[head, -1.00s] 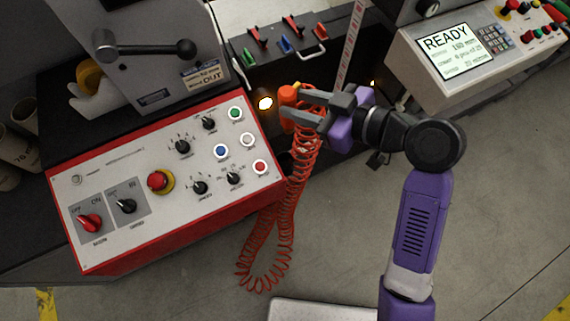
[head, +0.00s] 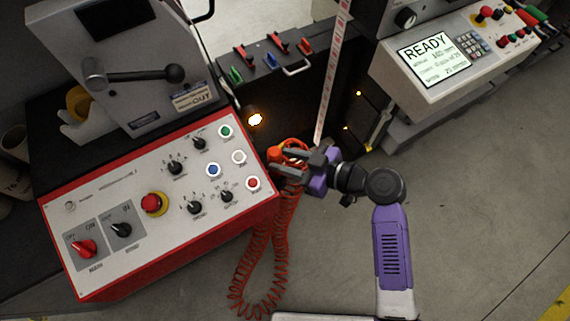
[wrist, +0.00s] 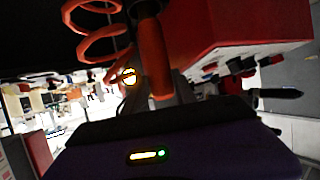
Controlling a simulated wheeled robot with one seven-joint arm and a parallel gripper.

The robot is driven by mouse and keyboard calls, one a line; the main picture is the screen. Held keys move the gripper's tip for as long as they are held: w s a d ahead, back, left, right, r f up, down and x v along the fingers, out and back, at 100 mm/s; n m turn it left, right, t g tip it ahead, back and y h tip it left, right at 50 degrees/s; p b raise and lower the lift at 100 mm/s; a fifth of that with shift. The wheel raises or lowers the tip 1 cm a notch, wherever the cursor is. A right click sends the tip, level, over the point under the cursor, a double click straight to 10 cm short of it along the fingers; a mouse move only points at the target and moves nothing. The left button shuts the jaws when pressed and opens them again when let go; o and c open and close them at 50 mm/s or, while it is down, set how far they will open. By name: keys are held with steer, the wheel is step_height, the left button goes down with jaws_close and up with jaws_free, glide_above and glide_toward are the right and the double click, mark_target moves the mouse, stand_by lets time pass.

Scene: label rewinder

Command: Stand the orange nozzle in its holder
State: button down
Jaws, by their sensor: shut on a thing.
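The orange nozzle (head: 274,154) is between the fingers of my gripper (head: 283,164), which is shut on it beside the right edge of the red-sided control console. In the wrist view the orange nozzle (wrist: 153,58) runs up from between the fingers, with a dark part at its upper end. The orange coiled hose (head: 243,285) hangs below the gripper in a long loop. It also shows in the wrist view (wrist: 88,28), left of the nozzle. I cannot make out the holder for certain in either view.
The control console (head: 120,205) with knobs and buttons is close left of the gripper. A glowing lamp (head: 255,119) is just above it in the picture. A measuring strip (head: 332,75) stands behind, and a READY display panel (head: 428,58) is at right. Grey floor lies open at lower right.

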steer(key=shift+f, duration=2)
steer(key=c, duration=1.3)
jaws_free()
steer(key=b+v, duration=0.1)
steer(key=v, duration=1.1)
steer(key=shift+b, duration=0.3)
